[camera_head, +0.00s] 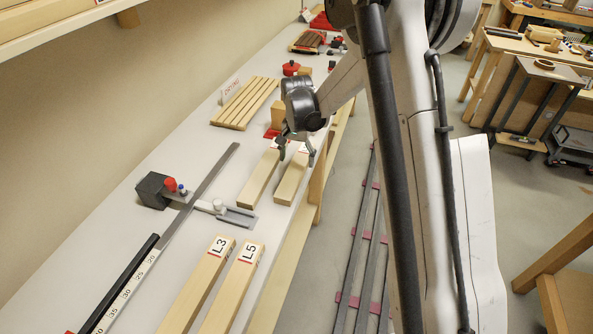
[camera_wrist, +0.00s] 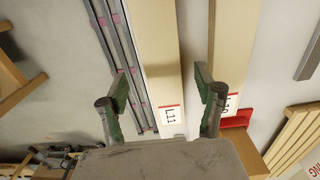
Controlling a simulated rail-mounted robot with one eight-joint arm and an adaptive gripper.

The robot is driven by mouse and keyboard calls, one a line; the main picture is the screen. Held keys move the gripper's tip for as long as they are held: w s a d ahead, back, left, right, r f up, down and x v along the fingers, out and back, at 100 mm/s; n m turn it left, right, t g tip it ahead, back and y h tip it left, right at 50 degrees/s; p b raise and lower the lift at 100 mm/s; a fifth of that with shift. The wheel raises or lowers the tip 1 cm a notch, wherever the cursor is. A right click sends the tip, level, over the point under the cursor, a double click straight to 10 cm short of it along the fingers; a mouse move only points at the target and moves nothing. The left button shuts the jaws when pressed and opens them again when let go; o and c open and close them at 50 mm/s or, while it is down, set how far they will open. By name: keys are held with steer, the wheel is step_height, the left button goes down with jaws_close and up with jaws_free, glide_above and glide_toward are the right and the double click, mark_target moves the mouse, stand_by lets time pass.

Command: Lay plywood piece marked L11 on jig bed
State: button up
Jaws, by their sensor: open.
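The plywood piece marked L11 (camera_wrist: 155,50) is a long pale board with a black-on-white label in the wrist view. It lies along the bench edge beside the floor; in the head view it is the right board (camera_head: 290,184) of a pair, its label partly covered by my gripper. My gripper (camera_head: 297,154) is open over the labelled end. In the wrist view its two green-grey fingers (camera_wrist: 162,80) stand on either side of L11, with nothing gripped; contact cannot be told. I cannot identify the jig bed with certainty.
A second board (camera_head: 258,179) lies close left of L11. Boards L3 (camera_head: 197,283) and L5 (camera_head: 234,284) lie nearer. A black block (camera_head: 151,190) with a metal fence and ruler (camera_head: 128,288) is to the left. A slatted wooden rack (camera_head: 244,103) stands farther back.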

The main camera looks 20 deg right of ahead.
mark_target(297, 167)
steer(key=f, duration=0.3)
steer(key=shift+w+p, duration=0.3)
steer(key=shift+p, duration=0.1)
steer(key=shift+f, duration=0.75)
steer(key=c, duration=1.6)
